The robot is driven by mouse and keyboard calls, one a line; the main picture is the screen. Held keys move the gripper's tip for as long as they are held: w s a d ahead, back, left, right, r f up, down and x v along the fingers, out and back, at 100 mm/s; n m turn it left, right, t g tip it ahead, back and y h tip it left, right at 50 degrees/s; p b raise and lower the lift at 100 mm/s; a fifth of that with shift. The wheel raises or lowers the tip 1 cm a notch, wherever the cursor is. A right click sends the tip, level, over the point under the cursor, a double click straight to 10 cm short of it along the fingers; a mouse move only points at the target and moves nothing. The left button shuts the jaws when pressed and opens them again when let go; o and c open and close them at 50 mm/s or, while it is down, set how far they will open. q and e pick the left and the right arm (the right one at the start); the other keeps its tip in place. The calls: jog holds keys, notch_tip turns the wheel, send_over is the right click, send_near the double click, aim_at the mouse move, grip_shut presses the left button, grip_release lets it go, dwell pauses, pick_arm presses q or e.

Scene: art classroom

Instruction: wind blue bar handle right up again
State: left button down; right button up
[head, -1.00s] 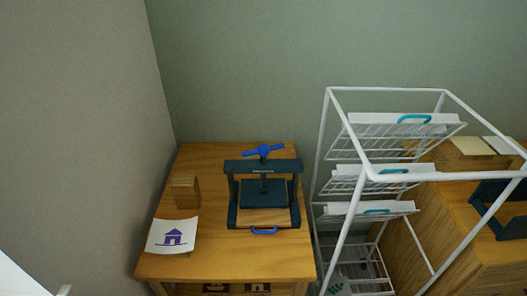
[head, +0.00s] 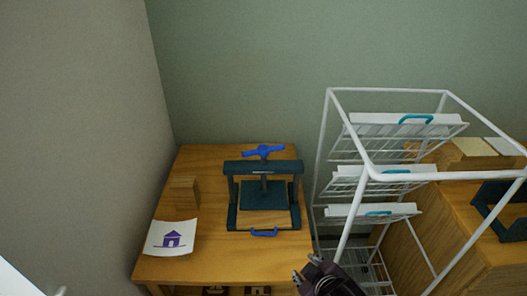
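The blue bar handle (head: 263,151) sits on top of the dark press (head: 232,190), on its central screw. The bar lies nearly level across the picture. My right gripper (head: 304,267) enters at the bottom, in front and to the right of the press. Its two fingertips are apart with nothing between them, and it is clear of the handle.
The press stands on a wooden table (head: 220,265) with a small wooden block (head: 185,193) and a house-print card (head: 171,238) at left. A small blue handle (head: 264,232) is at the press's front. A white wire rack (head: 329,140) stands close on the right. Walls rise behind and left.

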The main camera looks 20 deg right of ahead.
jog(key=w+r+n+t, duration=0.6)
jog(key=w+r, duration=0.4)
jog(key=w, duration=0.3)
jog(key=n+t+y, duration=0.2)
jog(key=n+t, duration=0.2)
jog(key=n, duration=0.2)
send_near(265, 155)
jog(key=w, duration=0.4)
jog(key=shift+w+r, duration=0.1)
jog(key=shift+r, duration=0.05)
jog(key=shift+w+a+r, duration=0.1)
jog(key=shift+w+r, duration=0.05)
jog(key=shift+w, duration=0.15)
jog(key=shift+w+p, duration=0.7)
jog(key=shift+w, duration=2.75)
grip_shut()
